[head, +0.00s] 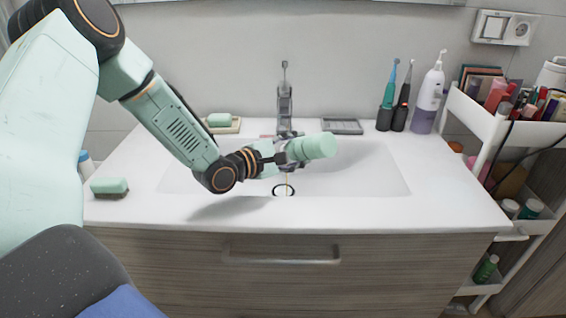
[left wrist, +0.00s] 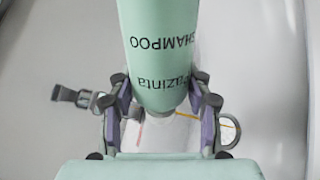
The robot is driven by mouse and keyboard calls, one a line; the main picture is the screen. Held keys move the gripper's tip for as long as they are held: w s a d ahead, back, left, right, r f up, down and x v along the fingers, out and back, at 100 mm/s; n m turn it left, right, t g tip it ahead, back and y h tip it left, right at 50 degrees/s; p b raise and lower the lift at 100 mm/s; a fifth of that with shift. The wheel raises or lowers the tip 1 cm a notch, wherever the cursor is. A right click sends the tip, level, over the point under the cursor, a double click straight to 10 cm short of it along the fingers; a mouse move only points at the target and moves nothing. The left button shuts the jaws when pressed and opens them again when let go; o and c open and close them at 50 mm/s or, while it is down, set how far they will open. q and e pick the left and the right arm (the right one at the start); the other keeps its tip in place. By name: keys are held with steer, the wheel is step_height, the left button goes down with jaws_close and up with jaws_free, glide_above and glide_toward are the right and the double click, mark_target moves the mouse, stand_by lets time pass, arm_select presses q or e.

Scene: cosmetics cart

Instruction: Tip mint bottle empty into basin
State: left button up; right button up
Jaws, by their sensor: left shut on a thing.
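The mint bottle (head: 314,147) lies tilted close to level above the basin (head: 365,180), with its broad end toward the right. My left gripper (head: 283,153) is shut on it. In the left wrist view the bottle (left wrist: 162,50), with upside-down SHAMPOO lettering, narrows between the two fingers of my left gripper (left wrist: 160,118). Its mouth is not clear. A thin orange line runs below the gripper toward the dark drain ring (head: 283,190); I cannot tell for certain that it is liquid. My right gripper is not in view.
The faucet (head: 285,100) stands close behind the gripper. Soap lies on a dish (head: 222,128) at the back left, and a sponge (head: 109,188) at the left edge. Toothbrushes (head: 395,100), a pump bottle (head: 430,95) and a loaded cart (head: 490,130) stand at the right.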

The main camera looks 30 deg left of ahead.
arm_select(q)
steer(key=shift+s+d+f+m+y, duration=0.1)
steer(key=shift+d+f+m+y, duration=0.25)
steer(key=shift+m, duration=0.55)
